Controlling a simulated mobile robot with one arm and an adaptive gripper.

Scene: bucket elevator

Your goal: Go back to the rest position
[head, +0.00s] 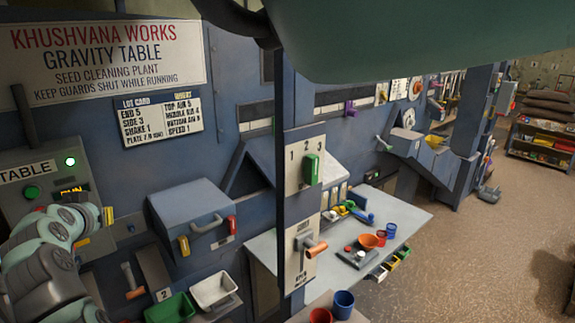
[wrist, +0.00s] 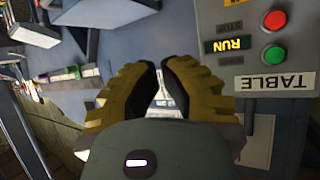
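My gripper (wrist: 160,66) has two ribbed yellow fingers with dark inner pads. A gap shows between the fingers, with only background seen through it, so it looks open and empty. In the head view my gripper (head: 96,228) is at the lower left, in front of the grey control box (head: 40,160) marked TABLE. In the wrist view the box's TABLE label (wrist: 277,81) and lit RUN display (wrist: 228,44) are to the right of the fingers. I cannot tell whether the fingers touch anything behind them.
A grey box with a handle (head: 190,215) stands right of my gripper. Green (head: 170,308) and white (head: 213,290) bins sit below it. A post with a 1-2-3 lever (head: 306,165) stands mid-view, before a bench (head: 405,215). Open floor (head: 470,260) lies at the right.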

